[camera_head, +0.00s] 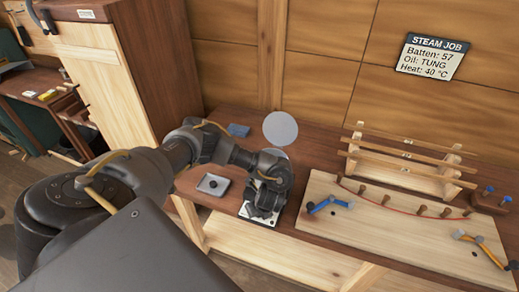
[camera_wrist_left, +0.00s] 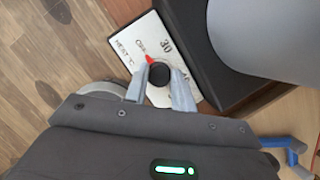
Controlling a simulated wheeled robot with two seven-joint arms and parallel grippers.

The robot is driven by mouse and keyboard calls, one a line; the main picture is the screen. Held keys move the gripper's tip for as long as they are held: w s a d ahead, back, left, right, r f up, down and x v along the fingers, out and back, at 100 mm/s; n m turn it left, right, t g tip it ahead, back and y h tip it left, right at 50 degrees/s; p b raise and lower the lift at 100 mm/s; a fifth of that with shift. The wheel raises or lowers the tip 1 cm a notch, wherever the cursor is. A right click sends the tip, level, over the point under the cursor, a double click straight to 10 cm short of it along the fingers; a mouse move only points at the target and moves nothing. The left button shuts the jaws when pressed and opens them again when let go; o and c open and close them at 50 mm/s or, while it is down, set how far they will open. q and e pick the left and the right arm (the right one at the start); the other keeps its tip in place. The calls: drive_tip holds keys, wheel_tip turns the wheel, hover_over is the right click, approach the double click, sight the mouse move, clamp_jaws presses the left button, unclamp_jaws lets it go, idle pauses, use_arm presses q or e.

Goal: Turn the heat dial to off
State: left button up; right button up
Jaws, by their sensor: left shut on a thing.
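The heat dial is a round black knob (camera_wrist_left: 159,74) with a red pointer (camera_wrist_left: 150,59), on a white plate marked HEAT °C (camera_wrist_left: 124,42). In the left wrist view the red pointer aims at the OFF mark, left of the 30 mark. My left gripper (camera_wrist_left: 158,82) has its two grey fingers on either side of the knob, shut on it. In the head view the white plate (camera_head: 262,218) shows below my left gripper (camera_head: 264,203), which hides the knob. My right gripper is not in view.
A grey cylinder with a round top (camera_head: 280,129) stands right behind the dial. A pale board (camera_head: 400,237) with pegs, a red line and blue and orange clamps lies to the right. A wall sign (camera_head: 430,56) reads STEAM JOB.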

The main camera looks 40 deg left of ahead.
use_arm(q)
drive_tip(key=o, duration=1)
drive_tip(key=shift+d, duration=0.1)
drive_tip(key=shift+d+r, duration=0.25)
drive_tip(key=shift+r, duration=0.15)
drive_tip(key=v, duration=1)
drive_tip(key=shift+a+b, duration=0.2)
drive_tip(key=shift+b, duration=0.1)
drive_tip(key=shift+f, duration=0.1)
